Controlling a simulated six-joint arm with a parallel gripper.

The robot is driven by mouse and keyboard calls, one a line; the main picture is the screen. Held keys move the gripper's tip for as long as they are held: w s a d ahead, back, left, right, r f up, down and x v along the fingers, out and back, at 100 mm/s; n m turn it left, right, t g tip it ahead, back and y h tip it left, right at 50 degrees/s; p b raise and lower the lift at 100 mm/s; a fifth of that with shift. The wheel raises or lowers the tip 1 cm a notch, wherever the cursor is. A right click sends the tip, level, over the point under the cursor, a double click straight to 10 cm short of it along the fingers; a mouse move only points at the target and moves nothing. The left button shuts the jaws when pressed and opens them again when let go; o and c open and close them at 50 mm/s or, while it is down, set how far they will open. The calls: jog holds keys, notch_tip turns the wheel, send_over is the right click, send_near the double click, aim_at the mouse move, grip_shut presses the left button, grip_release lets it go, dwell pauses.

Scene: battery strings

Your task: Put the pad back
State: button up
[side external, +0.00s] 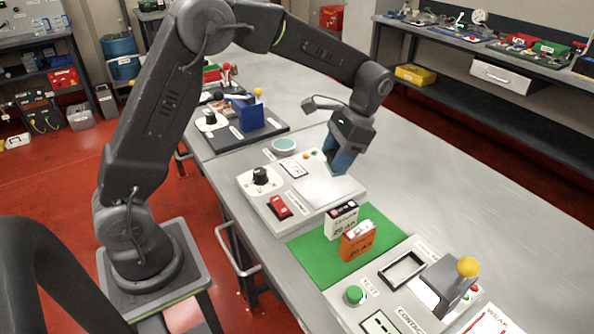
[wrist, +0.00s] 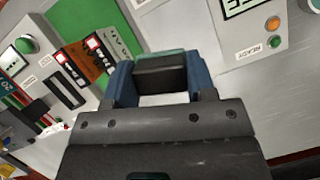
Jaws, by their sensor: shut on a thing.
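My gripper (side external: 341,160) points down over the far end of a white control panel (side external: 318,196) in the side view. Its blue fingers are shut on a dark block with a teal-green edge, which I take to be the pad (wrist: 161,73); it fills the gap between the fingers in the wrist view. In the side view the fingers mostly hide it, and I cannot tell whether it touches the panel.
A second panel with a green button (side external: 354,294) and a yellow-knobbed lever (side external: 468,267) is in front. A dark tray (side external: 262,131) holds a blue block (side external: 248,116). The right of the table is clear.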

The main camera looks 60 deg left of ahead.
jog(key=s+a+n, duration=0.1)
jog(key=s+a, duration=0.5)
jog(key=a, duration=0.6)
jog(key=s+a+n, duration=0.1)
jog(key=s+a, duration=0.5)
jog(key=a, duration=0.6)
jog(key=s+a+n+h, duration=0.1)
jog(key=s+a, duration=0.5)
jog(key=s, duration=0.4)
jog(key=w+d+f, duration=0.1)
jog(key=w+f, duration=0.1)
jog(key=w, duration=0.1)
jog(key=w+d+f, duration=0.1)
jog(key=w+f, duration=0.1)
jog(key=w, duration=0.2)
jog(key=w+d+f, duration=0.2)
jog(key=w, duration=0.1)
jog(key=shift+w+f, duration=0.2)
jog(key=shift+w, duration=0.05)
jog(key=shift+f, duration=1.95)
jog(key=shift+f, duration=0.1)
jog(key=shift+f, duration=0.1)
jog(key=o, duration=0.9)
